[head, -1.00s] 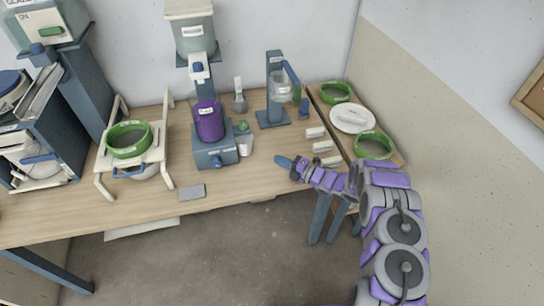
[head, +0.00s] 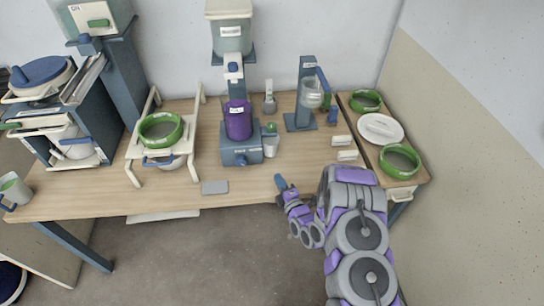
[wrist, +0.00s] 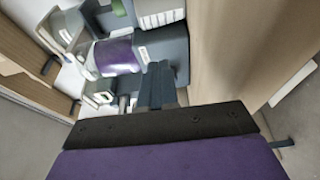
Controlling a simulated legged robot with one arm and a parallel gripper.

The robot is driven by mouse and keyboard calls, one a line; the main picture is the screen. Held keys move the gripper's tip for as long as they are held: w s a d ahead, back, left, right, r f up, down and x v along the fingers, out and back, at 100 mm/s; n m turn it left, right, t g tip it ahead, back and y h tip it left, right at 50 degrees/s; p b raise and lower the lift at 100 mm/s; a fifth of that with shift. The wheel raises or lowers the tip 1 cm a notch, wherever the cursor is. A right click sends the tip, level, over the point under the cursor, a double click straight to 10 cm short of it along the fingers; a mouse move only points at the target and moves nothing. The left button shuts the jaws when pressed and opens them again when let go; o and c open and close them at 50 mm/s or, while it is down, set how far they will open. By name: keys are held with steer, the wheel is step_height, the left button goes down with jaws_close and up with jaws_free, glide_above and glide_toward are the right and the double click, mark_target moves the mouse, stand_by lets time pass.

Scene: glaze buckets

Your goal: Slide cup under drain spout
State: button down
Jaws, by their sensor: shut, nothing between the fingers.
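A small pale grey cup (head: 271,147) with a green part at its top stands on the table. It is just right of the blue base (head: 241,155) that carries a purple container (head: 238,121). The purple container also shows in the wrist view (wrist: 117,57). A blue knob sticks out at the front of the base; I cannot make out a separate drain spout. My gripper (head: 280,182) is shut and empty over the table's front edge, in front of the cup and apart from it. Its dark blue fingers show in the wrist view (wrist: 160,88).
A grey plate (head: 214,187) lies near the front edge. A white rack with a green-rimmed sieve (head: 161,130) stands left. A side board (head: 418,172) holds green rings. The wood between gripper and cup is clear.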

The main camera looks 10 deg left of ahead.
mark_target(274, 150)
steer(key=shift+s+a+f+h, duration=0.15)
steer(key=shift+s+a+h, duration=0.05)
steer(key=shift+s+h, duration=0.1)
steer(key=shift+w+a, duration=0.2)
steer(key=shift+w, duration=0.1)
steer(key=b+x, duration=0.2)
steer(key=x, duration=0.6)
steer(key=shift+w+a+b, duration=0.2)
steer(key=shift+b, duration=0.2)
steer(key=w+b, duration=0.1)
steer(key=w, duration=0.2)
steer(key=shift+w+d, duration=0.35)
steer(key=shift+w, duration=0.4)
steer(key=shift+w, duration=0.1)
steer(key=shift+w+d, duration=0.15)
steer(key=shift+w, duration=0.4)
steer(key=shift+w+d, duration=0.15)
steer(key=shift+w, duration=0.4)
steer(key=shift+w+p, duration=0.35)
steer(key=shift+w, duration=0.1)
